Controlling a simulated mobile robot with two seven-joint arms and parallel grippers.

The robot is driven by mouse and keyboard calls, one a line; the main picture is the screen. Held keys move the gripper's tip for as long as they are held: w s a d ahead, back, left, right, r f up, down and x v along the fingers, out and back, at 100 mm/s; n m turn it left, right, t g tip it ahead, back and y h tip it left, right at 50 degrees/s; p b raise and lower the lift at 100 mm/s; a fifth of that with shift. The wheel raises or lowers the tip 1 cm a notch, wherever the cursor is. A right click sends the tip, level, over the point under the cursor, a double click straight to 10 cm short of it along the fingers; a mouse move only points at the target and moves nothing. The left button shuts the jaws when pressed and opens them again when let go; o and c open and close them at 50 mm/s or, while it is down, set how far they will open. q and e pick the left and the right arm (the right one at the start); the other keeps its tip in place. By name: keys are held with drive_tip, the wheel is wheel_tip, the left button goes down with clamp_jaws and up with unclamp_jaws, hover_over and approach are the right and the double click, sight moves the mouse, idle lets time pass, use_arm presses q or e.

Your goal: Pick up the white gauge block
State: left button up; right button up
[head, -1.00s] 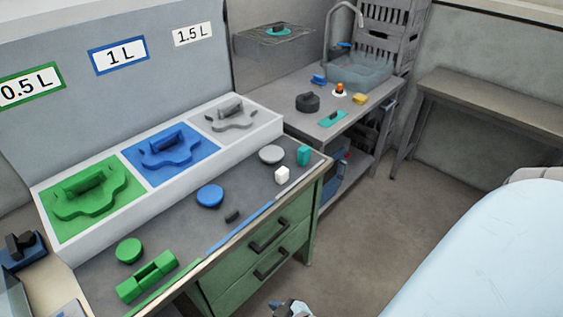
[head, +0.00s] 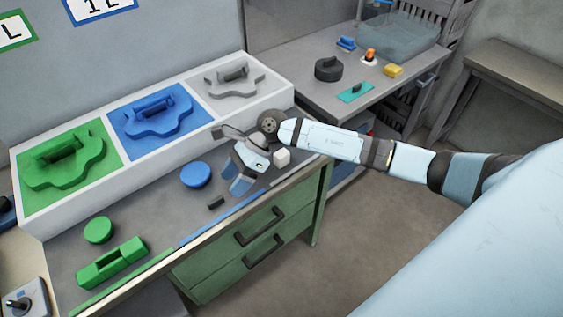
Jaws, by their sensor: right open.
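My right arm comes in from the right and passes just behind and above the block, whose top and front stay in sight. My left gripper is not in view.
A green disc (head: 99,230) and green block (head: 112,262) lie farther left. A raised tray (head: 283,99) with green, blue and grey sections runs behind.

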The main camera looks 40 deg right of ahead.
drive_tip(key=w+d+n+h, duration=0.3)
drive_tip(key=w+d+h, duration=0.25)
drive_tip(key=d, duration=0.65)
wheel_tip(320, 180, up, 3)
drive_tip(key=h, duration=0.4)
hover_over(282, 153)
drive_tip(key=shift+t, duration=0.4)
drive_tip(key=f, duration=0.7)
drive_tip(key=shift+w+a, duration=0.1)
drive_tip(key=shift+w, duration=0.2)
drive_tip(key=shift+f, duration=0.6)
drive_tip(key=f, duration=0.1)
drive_tip(key=f+p, duration=0.1)
drive_tip(key=f, duration=0.2)
drive_tip(key=shift+s+f+p, duration=0.15)
drive_tip(key=shift+s+p, duration=0.15)
drive_tip(key=shift+p, duration=0.1)
drive_tip(key=shift+f, duration=0.4)
drive_tip(key=c, duration=1)
